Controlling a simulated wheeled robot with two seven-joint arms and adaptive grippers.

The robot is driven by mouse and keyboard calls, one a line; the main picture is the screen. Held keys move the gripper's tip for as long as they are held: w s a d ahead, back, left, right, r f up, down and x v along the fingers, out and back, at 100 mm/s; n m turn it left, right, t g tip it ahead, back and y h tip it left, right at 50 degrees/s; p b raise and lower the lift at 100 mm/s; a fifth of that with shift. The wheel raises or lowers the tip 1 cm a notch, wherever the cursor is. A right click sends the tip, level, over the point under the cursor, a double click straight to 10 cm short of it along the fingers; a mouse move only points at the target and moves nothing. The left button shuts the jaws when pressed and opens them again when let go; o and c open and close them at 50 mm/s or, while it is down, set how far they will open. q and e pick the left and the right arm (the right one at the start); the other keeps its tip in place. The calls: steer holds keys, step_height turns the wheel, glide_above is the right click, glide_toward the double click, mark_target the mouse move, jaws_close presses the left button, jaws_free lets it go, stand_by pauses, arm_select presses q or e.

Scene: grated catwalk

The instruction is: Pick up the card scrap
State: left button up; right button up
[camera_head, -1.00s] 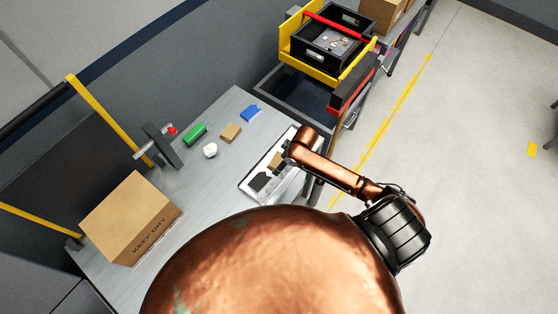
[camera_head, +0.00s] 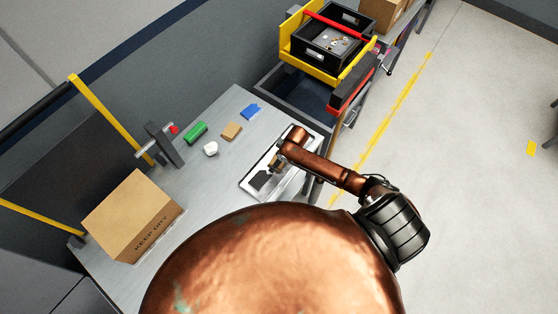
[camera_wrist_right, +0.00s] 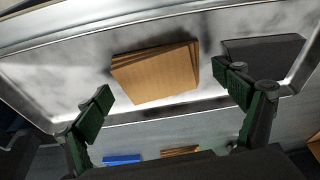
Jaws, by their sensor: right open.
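A brown card scrap, looking like a few thin layers, lies in a shallow metal tray and fills the middle of the right wrist view (camera_wrist_right: 155,75). My right gripper (camera_wrist_right: 163,80) is open, with one green-padded finger on each side of the scrap in that view; the fingers appear apart from it. In the head view, the right arm reaches over the tray (camera_head: 245,187) and its wrist hides part of it. My left gripper is not in view.
A dark flat piece (camera_wrist_right: 262,52) lies beside the scrap in the tray. On the grey table are another brown piece (camera_head: 232,131), a blue piece (camera_head: 250,112), a green block (camera_head: 196,133), a white lump (camera_head: 211,149), a clamp-like fixture (camera_head: 163,146) and a cardboard box (camera_head: 125,215).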

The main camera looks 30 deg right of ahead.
steer(key=c, duration=1)
